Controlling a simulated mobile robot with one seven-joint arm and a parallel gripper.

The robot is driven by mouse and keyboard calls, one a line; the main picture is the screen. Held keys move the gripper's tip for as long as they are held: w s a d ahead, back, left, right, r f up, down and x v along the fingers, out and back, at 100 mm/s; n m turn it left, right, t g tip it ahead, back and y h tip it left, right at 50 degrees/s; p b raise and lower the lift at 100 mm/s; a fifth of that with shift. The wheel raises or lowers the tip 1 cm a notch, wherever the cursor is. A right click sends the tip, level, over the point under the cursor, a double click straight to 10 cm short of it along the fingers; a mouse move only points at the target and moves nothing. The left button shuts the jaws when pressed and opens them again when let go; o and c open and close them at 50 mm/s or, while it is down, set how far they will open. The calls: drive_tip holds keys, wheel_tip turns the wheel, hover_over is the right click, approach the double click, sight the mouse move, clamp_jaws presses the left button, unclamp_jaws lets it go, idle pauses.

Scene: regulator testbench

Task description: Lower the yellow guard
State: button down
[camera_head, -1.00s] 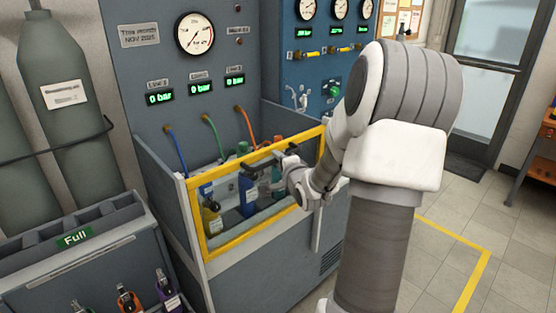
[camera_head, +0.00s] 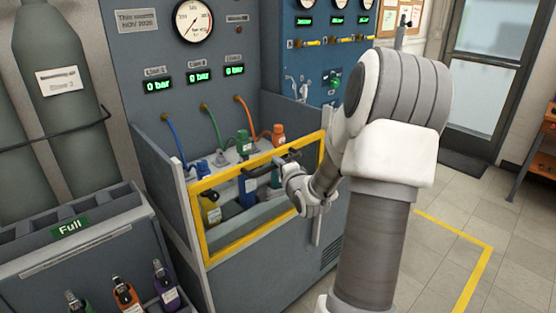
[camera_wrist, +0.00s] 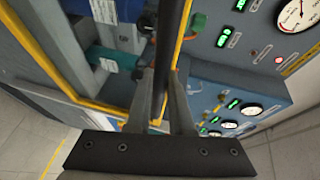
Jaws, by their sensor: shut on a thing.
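The yellow guard (camera_head: 198,226) is a yellow-framed clear panel on the front of the grey bench. Its top edge stands below the tops of the bottles behind it. A black handle bar (camera_head: 257,170) runs along its upper part. My gripper (camera_head: 282,162) is shut on this bar from the front. In the wrist view the bar (camera_wrist: 174,35) passes between the fingers of my gripper (camera_wrist: 165,85), and the yellow frame (camera_wrist: 40,45) shows beside it. The fingertips are partly hidden in the head view.
A rack marked Full (camera_head: 70,228) stands at the left. Clear floor (camera_head: 440,265) with a yellow line lies to the right.

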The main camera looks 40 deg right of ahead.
drive_tip(key=b, duration=1.4)
approach(273, 217)
drive_tip(key=x, duration=0.4)
drive_tip(key=shift+w, duration=0.2)
drive_tip(key=c, duration=0.8)
unclamp_jaws()
drive_tip(key=p+v, duration=1.3)
drive_tip(key=v, duration=0.4)
drive_tip(key=shift+s+a, duration=0.15)
